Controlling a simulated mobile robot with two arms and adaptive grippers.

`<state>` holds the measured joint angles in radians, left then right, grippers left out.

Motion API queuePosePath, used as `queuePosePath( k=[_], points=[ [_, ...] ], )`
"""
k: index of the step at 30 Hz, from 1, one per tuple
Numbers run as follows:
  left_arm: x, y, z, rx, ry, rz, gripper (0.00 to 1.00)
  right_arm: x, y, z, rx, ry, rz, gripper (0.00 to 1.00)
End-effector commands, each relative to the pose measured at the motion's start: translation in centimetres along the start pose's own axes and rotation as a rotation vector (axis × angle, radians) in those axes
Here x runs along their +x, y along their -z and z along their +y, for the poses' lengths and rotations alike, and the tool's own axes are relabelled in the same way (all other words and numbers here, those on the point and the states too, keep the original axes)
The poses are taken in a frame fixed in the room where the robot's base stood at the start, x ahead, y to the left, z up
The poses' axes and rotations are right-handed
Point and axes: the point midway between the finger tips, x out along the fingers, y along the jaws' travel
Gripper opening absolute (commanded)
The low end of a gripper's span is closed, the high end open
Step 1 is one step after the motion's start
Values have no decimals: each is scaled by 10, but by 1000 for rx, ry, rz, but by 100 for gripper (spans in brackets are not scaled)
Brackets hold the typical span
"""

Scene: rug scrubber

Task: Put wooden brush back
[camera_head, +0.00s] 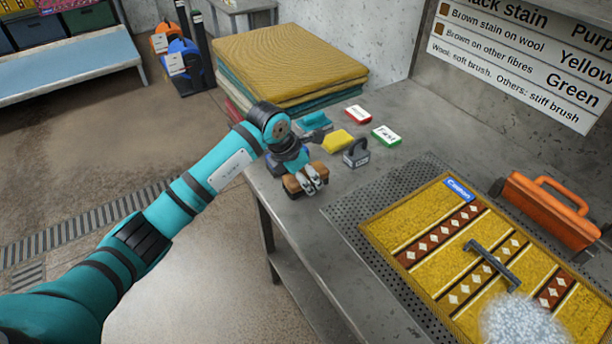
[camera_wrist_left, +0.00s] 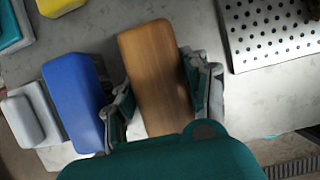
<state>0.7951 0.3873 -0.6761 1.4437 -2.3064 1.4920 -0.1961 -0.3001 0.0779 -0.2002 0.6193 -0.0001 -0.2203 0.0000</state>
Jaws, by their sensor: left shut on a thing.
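The wooden brush (camera_head: 292,187) is a brown block near the front left edge of the grey table. In the left wrist view the wooden brush (camera_wrist_left: 157,75) lies between the fingers of my left gripper (camera_wrist_left: 162,95), which is shut on its sides. In the head view my left gripper (camera_head: 311,180) points down over the brush. I cannot tell whether the brush touches the table. My right gripper does not show.
A blue block (camera_wrist_left: 75,100) lies left of the brush in the wrist view. A patterned rug (camera_head: 420,220) with foam lies right, beside an orange-handled tool (camera_head: 548,212).

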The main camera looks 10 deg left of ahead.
Motion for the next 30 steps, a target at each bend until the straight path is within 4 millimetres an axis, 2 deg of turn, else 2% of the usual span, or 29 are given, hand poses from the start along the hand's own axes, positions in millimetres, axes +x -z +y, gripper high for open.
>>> queuePosePath(
  k=[1, 6, 13, 17, 20, 30],
  points=[
    [1, 0, 0, 0, 0, 0, 50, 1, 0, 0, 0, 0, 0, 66],
    [0, 0, 0, 0, 0, 0, 69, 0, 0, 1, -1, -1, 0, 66],
    [0, 0, 0, -1, 0, 0, 69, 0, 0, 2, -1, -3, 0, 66],
    [-7, -1, 1, 0, -2, -2, 69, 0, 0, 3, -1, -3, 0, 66],
    [-22, 0, 2, 0, -4, -2, 69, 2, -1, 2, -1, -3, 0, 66],
    [-93, 0, 1, 0, -4, -2, 69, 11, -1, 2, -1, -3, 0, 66]
  ],
)
